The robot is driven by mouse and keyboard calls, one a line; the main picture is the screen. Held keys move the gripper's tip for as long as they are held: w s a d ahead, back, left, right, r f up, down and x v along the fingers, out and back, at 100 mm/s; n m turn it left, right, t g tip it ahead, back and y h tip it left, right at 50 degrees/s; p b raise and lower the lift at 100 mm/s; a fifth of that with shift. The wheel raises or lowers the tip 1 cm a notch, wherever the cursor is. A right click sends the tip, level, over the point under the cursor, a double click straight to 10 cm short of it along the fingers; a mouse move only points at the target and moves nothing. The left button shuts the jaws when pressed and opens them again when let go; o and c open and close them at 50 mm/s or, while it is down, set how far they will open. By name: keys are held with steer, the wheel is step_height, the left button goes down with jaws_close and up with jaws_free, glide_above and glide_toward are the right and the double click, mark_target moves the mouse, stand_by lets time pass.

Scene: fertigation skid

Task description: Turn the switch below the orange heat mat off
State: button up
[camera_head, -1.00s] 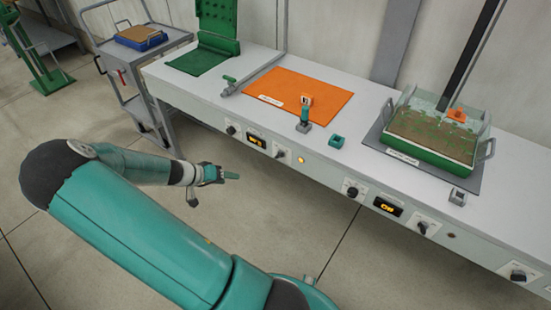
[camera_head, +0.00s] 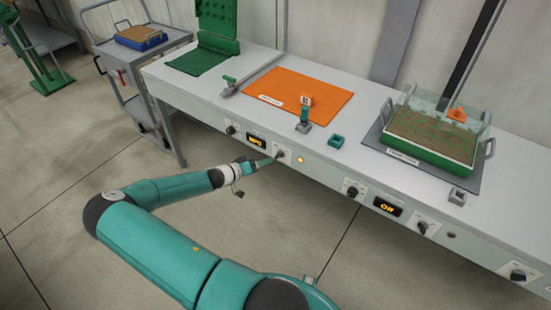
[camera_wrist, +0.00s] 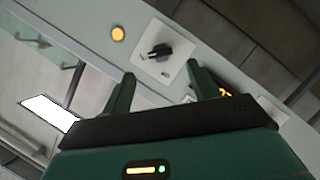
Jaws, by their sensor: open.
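The orange heat mat (camera_head: 318,92) lies on the bench top. Below it on the front panel is a dark rotary switch (camera_head: 281,153) on a white plate, with a glowing amber lamp (camera_head: 300,160) to its right. My gripper (camera_head: 268,161) is at the panel, just left of the switch in the head view, partly overlapping its plate. In the wrist view the switch knob (camera_wrist: 159,51) sits ahead of and between the fingertips of my open gripper (camera_wrist: 161,72).
A lit display (camera_head: 257,140) and another knob (camera_head: 231,129) are left of the switch. Further right are a knob (camera_head: 351,191), a display reading Off (camera_head: 387,207) and more knobs. A soil tray (camera_head: 432,137) stands on the bench. The floor in front is clear.

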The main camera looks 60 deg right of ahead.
mark_target(277, 157)
steer(key=x, duration=0.7)
steer(key=shift+s+d, duration=0.2)
steer(key=shift+d, duration=0.15)
steer(key=c, duration=1)
